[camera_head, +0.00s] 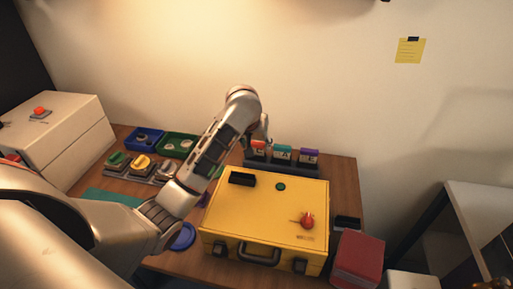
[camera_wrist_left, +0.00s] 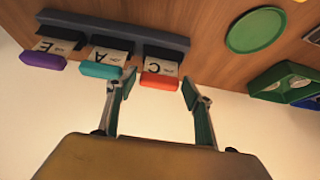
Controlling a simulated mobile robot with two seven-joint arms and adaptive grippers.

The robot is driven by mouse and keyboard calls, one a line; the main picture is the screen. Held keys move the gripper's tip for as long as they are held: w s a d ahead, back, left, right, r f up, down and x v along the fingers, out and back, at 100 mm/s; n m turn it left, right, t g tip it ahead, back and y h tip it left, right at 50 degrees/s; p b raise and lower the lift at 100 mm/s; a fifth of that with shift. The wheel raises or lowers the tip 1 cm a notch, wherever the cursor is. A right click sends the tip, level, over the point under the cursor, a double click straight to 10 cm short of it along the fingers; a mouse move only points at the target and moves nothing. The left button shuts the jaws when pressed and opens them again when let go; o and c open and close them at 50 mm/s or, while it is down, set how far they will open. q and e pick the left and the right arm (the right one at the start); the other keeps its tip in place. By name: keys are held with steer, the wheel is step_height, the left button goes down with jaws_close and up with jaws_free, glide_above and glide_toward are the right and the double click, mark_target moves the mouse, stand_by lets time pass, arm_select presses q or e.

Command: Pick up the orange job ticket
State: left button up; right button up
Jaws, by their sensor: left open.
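The orange job ticket (camera_head: 259,145) stands in the left slot of a dark rack (camera_head: 281,166) at the back of the table, behind the yellow case. In the left wrist view the orange ticket (camera_wrist_left: 160,80) shows a letter C on its white card. My left gripper (camera_wrist_left: 156,77) is open, and in that view its two fingers appear on either side of the orange end. No contact is visible. In the head view the left gripper (camera_head: 263,134) is above the orange ticket, partly hidden by its own arm. The right gripper is out of view.
A teal ticket (camera_head: 283,149) marked A and a purple ticket (camera_head: 308,155) marked E stand beside the orange one. The yellow case (camera_head: 262,208) fills the table's middle. A green bin (camera_head: 179,145) and blue bin (camera_head: 145,139) lie left of the arm. A wall rises behind.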

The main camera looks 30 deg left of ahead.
mark_target(256, 142)
arm_select(q)
steer(key=shift+x, duration=1.5)
steer(key=c, duration=0.7)
steer(key=shift+r, duration=0.1)
step_height(256, 142, up, 25)
steer(key=shift+f, duration=0.1)
steer(key=shift+s+d, duration=0.1)
